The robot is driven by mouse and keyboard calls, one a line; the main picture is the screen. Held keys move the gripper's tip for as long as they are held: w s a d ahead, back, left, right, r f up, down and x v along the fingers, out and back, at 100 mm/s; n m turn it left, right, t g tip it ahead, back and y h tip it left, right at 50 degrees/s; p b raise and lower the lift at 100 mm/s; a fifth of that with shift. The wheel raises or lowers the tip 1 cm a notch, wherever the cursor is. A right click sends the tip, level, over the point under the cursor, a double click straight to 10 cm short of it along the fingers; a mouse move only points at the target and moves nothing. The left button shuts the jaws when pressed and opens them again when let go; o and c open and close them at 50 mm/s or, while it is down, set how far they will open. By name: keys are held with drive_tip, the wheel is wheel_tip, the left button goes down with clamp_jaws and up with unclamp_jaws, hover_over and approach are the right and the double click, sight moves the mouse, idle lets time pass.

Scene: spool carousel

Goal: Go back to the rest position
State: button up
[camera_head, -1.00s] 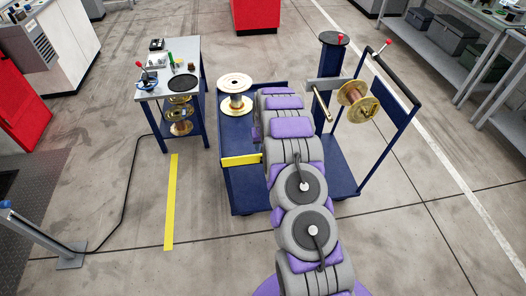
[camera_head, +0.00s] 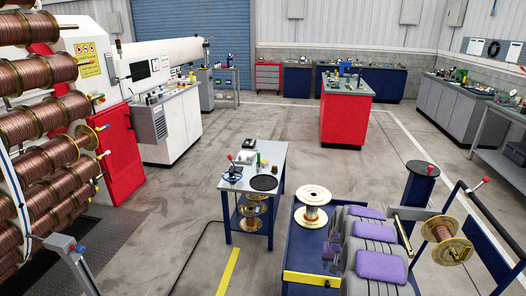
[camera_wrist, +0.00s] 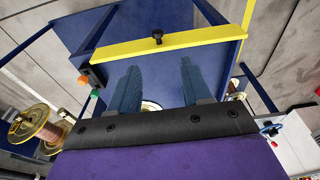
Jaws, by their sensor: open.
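My gripper (camera_wrist: 160,85) is open in the wrist view, its two blue fingers apart with nothing between them. It faces the blue cart (camera_wrist: 185,18) and the cart's yellow bar (camera_wrist: 158,43). In the head view my purple and grey arm lies over the right part of the blue cart (camera_head: 308,262), and a gripper fingertip cannot be made out clearly. A spool (camera_head: 313,208) stands upright on the cart left of my arm. A copper-wound spool (camera_head: 440,232) hangs on the carousel arm (camera_head: 416,213) at the right.
A small table (camera_head: 277,157) with tools and spools on its lower shelf stands left of the cart. A rack of copper spools (camera_head: 48,118) fills the far left. A red cabinet (camera_head: 343,118) stands behind. The floor between is clear.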

drive_tip(key=s+a+r+n+g, duration=0.1)
drive_tip(key=s+a+r, duration=0.6)
drive_tip(key=s+r, duration=0.35)
drive_tip(key=s+a+r+n+g, duration=0.1)
drive_tip(key=s+a+r, duration=0.6)
drive_tip(key=s+r, duration=0.3)
drive_tip(key=s+a+r, duration=0.1)
drive_tip(key=s+r, duration=0.1)
drive_tip(key=s, duration=0.7)
drive_tip(key=s+a+r+g, duration=0.1)
drive_tip(key=s+a+r, duration=0.1)
drive_tip(key=s, duration=0.8)
drive_tip(key=s+a+r+n, duration=0.1)
drive_tip(key=s+r, duration=0.1)
drive_tip(key=s, duration=0.7)
drive_tip(key=shift+s+a+r+g, duration=0.3)
drive_tip(key=shift+s+r, duration=0.1)
